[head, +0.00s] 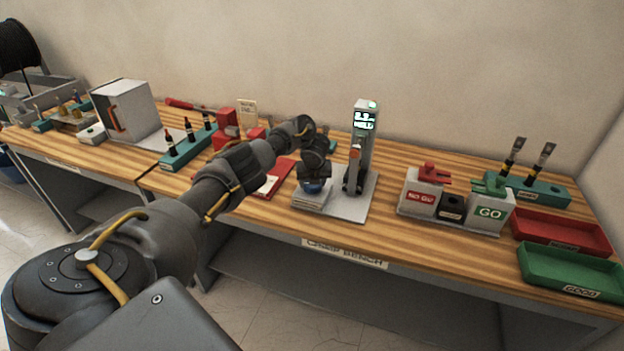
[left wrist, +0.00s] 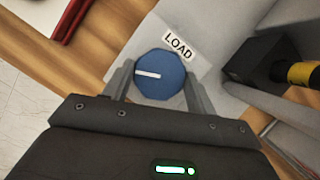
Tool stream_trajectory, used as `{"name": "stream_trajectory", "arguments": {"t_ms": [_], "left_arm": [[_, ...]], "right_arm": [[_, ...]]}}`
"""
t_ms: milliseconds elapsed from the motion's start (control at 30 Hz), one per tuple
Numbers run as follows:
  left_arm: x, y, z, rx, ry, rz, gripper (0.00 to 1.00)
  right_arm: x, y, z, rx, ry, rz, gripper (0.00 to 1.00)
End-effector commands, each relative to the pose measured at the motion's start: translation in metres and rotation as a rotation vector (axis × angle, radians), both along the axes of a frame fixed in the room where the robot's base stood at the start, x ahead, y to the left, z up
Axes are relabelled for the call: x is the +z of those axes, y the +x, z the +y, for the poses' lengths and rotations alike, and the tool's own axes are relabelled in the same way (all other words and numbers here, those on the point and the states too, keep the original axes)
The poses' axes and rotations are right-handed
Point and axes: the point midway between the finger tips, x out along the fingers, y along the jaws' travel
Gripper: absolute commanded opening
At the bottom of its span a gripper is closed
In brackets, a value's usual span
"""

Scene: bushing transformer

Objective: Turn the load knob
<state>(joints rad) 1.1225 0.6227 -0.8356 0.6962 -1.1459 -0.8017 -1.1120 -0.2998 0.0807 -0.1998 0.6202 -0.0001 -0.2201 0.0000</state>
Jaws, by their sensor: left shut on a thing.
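The load knob (left wrist: 160,75) is a blue round knob with a white pointer line, next to a LOAD label (left wrist: 178,46) in the left wrist view. It sits on a pale block (head: 310,199) at the left of a grey base plate. My left gripper (left wrist: 158,80) reaches down over it, with one finger on each side, shut on the knob. In the head view my left gripper (head: 313,180) hides most of the knob; only a blue bit (head: 313,187) shows. The white pointer lies nearly level in the left wrist view. My right gripper is in neither view.
A grey column (head: 362,145) with a lit display stands just right of the knob on the same plate (head: 345,207). NO GO and GO blocks (head: 490,210), a red tray (head: 560,232) and a green tray (head: 570,270) are at the right. A red-edged card (head: 270,180) lies left.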

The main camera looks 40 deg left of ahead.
Motion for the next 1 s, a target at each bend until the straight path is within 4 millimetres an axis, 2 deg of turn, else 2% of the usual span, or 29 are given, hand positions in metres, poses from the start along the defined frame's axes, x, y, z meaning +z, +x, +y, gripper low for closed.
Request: {"name": "stream_trajectory", "arguments": {"t_ms": [167,367,800,1000], "left_arm": [[0.001,0.002,-0.001,0.171,0.000,-0.001,0.34],[-0.002,0.003,-0.002,0.361,-0.001,-0.001,0.34],[-0.006,0.005,-0.003,0.762,-0.004,-0.001,0.34],[-0.005,0.005,-0.002,0.898,-0.002,0.000,0.34]], "right_arm": [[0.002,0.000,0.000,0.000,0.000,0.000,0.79],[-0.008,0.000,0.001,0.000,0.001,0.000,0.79],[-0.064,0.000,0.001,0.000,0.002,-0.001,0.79],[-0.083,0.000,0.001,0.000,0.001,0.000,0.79]]}}
